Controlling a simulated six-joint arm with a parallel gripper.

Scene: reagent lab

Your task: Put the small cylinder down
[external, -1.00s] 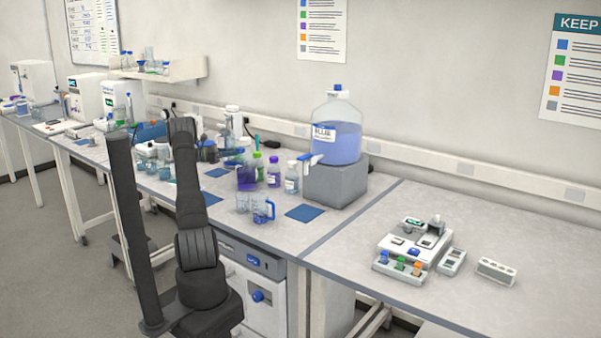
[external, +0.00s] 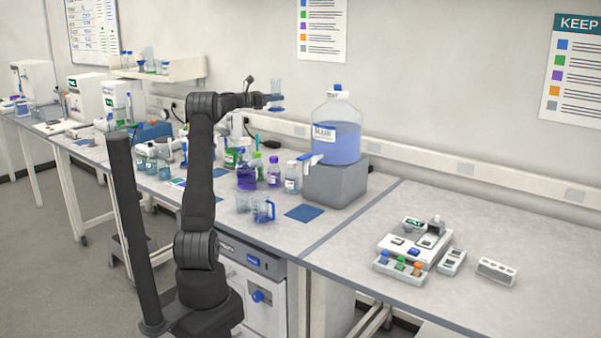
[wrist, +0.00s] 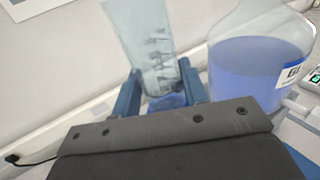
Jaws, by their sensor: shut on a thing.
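My gripper (external: 272,103) is raised well above the bench, to the left of the big carboy. It is shut on the small cylinder (external: 276,88), a clear graduated cylinder with a blue base, held about upright. In the wrist view the blue fingers (wrist: 160,95) stand on both sides of the lower part of the cylinder (wrist: 142,35). Dark graduation marks show on its clear wall, and its blue base (wrist: 167,101) shows between the fingers. Its top is cut off by the edge of the wrist view.
A carboy of blue liquid (external: 335,143) stands on a grey block (external: 336,182); it also shows close by in the wrist view (wrist: 250,70). A blue mat (external: 305,213) lies bare in front. Bottles (external: 273,172) and beakers (external: 262,210) crowd the bench to its left.

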